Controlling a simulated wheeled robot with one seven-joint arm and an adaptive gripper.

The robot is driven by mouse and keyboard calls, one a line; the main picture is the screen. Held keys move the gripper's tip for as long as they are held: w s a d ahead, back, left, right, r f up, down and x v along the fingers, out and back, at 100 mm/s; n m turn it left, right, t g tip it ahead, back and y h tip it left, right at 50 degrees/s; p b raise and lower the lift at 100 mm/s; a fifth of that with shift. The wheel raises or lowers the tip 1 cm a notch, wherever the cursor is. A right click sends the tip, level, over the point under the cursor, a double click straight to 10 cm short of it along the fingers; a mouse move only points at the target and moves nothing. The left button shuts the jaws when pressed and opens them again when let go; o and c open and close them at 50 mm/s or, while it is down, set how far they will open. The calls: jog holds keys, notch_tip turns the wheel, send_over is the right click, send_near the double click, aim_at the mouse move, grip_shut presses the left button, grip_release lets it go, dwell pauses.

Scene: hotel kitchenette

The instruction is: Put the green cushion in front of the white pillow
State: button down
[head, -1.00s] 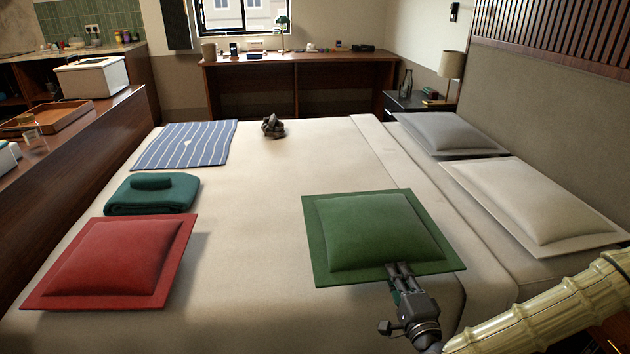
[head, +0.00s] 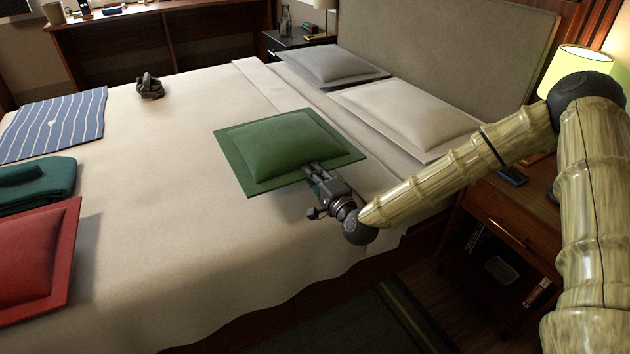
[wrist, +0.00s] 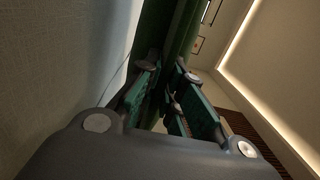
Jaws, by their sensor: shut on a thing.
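The green cushion (head: 288,145) has a flat border and a raised middle. My gripper (head: 312,172) is shut on its near edge in the head view. The cushion looks level and held above the bed; its exact height is hard to tell. In the wrist view, my gripper's fingers (wrist: 172,92) close on a green edge of the cushion (wrist: 160,35). The white pillow (head: 405,115) lies at the headboard, to the right of the cushion and apart from it. A grey pillow (head: 335,63) lies beyond the white one.
On the bed (head: 190,190) are a red cushion (head: 30,255), a folded teal blanket (head: 40,185), a blue striped cloth (head: 55,122) and a dark knotted object (head: 150,87). A nightstand (head: 510,205) with a lit lamp stands at right. The bed's middle is clear.

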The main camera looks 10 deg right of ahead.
jog(key=shift+w+d, duration=0.25)
jog(key=shift+w, duration=0.5)
jog(key=shift+w+d+f, duration=0.1)
jog(key=shift+w+f, duration=0.1)
jog(key=shift+w, duration=0.05)
jog(key=shift+f+b, duration=0.5)
jog(key=shift+f, duration=1.15)
jog(key=c, duration=2)
grip_release()
jog(key=shift+f, duration=0.15)
jog(key=o, duration=0.4)
jog(key=shift+o, duration=0.2)
